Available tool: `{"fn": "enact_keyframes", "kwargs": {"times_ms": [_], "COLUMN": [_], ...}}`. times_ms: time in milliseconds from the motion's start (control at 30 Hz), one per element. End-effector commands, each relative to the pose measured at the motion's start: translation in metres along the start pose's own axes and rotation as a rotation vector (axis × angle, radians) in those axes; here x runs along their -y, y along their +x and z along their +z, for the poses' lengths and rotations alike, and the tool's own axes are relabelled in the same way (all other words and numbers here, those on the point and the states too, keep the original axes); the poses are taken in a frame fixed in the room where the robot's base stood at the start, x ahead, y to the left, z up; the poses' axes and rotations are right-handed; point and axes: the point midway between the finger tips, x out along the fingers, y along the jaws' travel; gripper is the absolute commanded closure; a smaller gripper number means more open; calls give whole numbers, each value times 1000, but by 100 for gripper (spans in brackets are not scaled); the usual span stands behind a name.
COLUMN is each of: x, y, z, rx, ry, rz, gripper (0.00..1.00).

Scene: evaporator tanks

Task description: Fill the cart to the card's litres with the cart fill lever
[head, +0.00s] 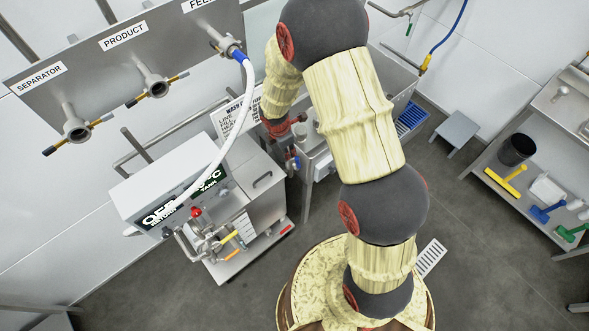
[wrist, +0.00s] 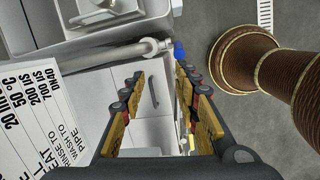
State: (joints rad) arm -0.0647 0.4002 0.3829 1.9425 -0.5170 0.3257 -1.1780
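The cart (head: 255,215) is a steel box tank at the left in the head view. I cannot tell which is the fill lever. The printed card (wrist: 30,115) stands left of my gripper; its lines include 20 min, 50 °C and 200, partly cut off. My gripper (wrist: 160,77) is open and empty, above a pale steel surface. In the head view, my arm partly hides it.
A white hose (head: 235,125) runs from the FEED port (head: 228,47) down to the cart. PRODUCT (head: 152,84) and SEPARATOR (head: 75,128) ports stick out of the wall panel. A sink bench (head: 400,85) stands behind my arm. A tool shelf (head: 545,150) is at the right.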

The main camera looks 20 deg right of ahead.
Motion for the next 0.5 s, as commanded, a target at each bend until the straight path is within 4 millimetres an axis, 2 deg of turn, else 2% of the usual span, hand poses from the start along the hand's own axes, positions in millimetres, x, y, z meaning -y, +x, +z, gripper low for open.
{"fn": "enact_keyframes", "kwargs": {"times_ms": [33, 267, 500], "x": [-4, -13, -5], "y": [13, 20, 24], "z": [-6, -19, -22], "rx": [4, 37, 96], "ry": [-9, -71, -171], "rz": [24, 83, 99], "gripper": [68, 68, 68]}}
